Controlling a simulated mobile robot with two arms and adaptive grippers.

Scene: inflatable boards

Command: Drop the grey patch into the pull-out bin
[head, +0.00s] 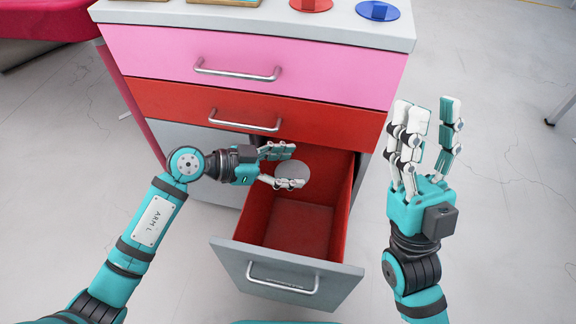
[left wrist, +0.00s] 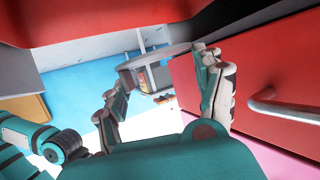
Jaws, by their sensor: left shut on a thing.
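The grey patch (head: 292,171) is a thin round disc held between the fingers of my left gripper (head: 296,166), over the back part of the open pull-out bin (head: 340,203). The bin has red inner walls, a grey front and a bar handle, and its visible floor is bare. In the left wrist view the patch (left wrist: 163,53) shows nearly edge-on between the fingertips of my left gripper (left wrist: 160,72). My right gripper (head: 428,110) is open and empty, pointing up to the right of the cabinet, outside the bin.
A shut red drawer (head: 165,101) and a pink drawer (head: 150,55) lie above the bin, with protruding handles. Red (head: 310,5) and blue (head: 378,10) discs lie on the cabinet top (head: 240,18).

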